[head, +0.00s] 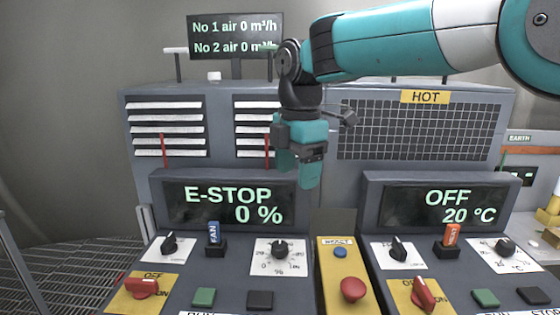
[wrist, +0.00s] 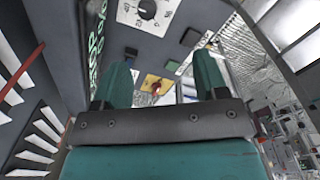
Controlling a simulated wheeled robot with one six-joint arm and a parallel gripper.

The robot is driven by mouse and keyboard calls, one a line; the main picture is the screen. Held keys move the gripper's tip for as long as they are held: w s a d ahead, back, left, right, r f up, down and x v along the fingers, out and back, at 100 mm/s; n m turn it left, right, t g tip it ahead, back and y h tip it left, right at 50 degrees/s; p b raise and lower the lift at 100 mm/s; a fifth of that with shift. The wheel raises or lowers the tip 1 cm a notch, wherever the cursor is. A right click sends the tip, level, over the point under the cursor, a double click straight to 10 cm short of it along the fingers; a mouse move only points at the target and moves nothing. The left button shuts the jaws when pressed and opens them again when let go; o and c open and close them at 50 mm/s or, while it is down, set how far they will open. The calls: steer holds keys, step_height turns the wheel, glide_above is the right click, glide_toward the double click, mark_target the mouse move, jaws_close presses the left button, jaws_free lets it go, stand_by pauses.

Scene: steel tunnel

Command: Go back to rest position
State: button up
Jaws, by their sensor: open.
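My gripper (head: 308,180) hangs from the teal arm in the head view, in front of the console between the two displays. Its fingers point down and it holds nothing. In the wrist view my gripper (wrist: 160,75) shows two teal fingers spread apart with a gap between them. The left display (head: 235,205) reads E-STOP 0 %. The right display (head: 430,205) reads OFF 20 °C. The red mushroom button (head: 353,290) sits on the yellow panel below the gripper, apart from it.
The left panel has a FAN switch (head: 213,233), a dial (head: 280,250) and a red rotary switch (head: 142,287). The right panel has an orange switch (head: 452,236) and a red rotary switch (head: 425,294). An air sign (head: 235,37) stands behind. A HOT grille (head: 415,130) is at the back right.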

steer(key=s+d+f+m+y, duration=0.1)
steer(key=s+d+m, duration=0.3)
steer(key=s, duration=0.4)
steer(key=s+d+f+m+y, duration=0.1)
steer(key=s+d+f+m, duration=0.2)
steer(key=s+m, duration=0.4)
steer(key=s+d+f+m+y, duration=0.1)
steer(key=s+d+m, duration=0.4)
steer(key=s, duration=0.6)
steer(key=shift+s+f+m+y, duration=0.2)
steer(key=shift+f+m+y, duration=0.2)
steer(key=shift+f+m, duration=0.35)
